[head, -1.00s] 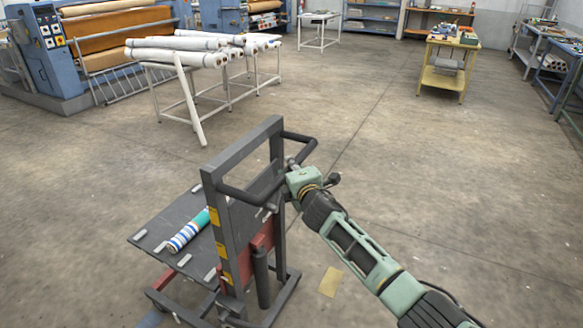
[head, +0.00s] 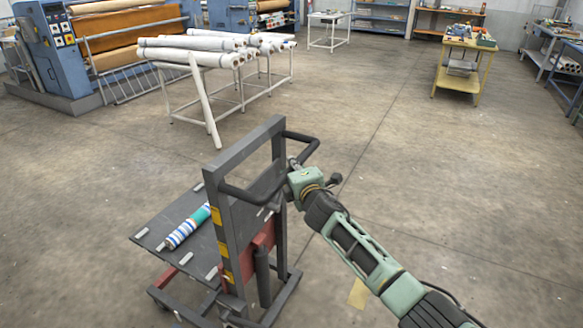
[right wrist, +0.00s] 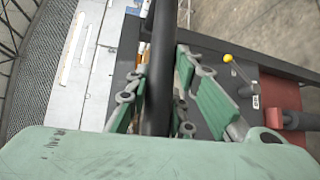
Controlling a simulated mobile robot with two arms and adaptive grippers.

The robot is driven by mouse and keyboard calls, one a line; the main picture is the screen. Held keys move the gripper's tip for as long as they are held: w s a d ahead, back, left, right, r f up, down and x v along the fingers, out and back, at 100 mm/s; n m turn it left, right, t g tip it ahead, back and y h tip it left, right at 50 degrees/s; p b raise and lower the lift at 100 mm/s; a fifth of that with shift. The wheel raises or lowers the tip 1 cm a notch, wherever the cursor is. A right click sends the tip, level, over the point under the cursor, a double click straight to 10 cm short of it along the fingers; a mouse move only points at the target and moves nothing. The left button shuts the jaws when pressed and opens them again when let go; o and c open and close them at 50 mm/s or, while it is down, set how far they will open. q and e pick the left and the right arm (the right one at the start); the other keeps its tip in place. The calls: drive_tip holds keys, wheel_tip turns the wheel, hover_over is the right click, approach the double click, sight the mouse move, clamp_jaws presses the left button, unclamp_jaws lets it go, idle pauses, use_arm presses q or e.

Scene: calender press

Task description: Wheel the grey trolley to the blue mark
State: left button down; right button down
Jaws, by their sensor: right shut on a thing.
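The grey trolley (head: 228,238) stands at the lower middle of the head view, with an upright frame, a flat deck and a black push handle (head: 250,196). A striped roll (head: 188,228) lies on the deck. My right gripper (head: 291,177) is shut on the push handle. In the right wrist view, the black handle bar (right wrist: 158,75) runs between the green finger pads (right wrist: 157,100). My left gripper is not in view. I cannot make out the blue mark in the current frames.
A white rack with white rolls (head: 190,57) stands beyond the trolley, one roll leaning to the floor. A blue machine (head: 55,55) is at the far left. A yellow table (head: 465,68) is at the back right. A yellowish sheet (head: 358,293) lies on the floor. The middle floor is clear.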

drive_tip(key=shift+d, duration=0.1)
drive_tip(key=c, duration=1.5)
unclamp_jaws()
drive_tip(key=shift+c, duration=0.2)
drive_tip(key=v, duration=1.2)
drive_tip(key=shift+d+f, duration=0.1)
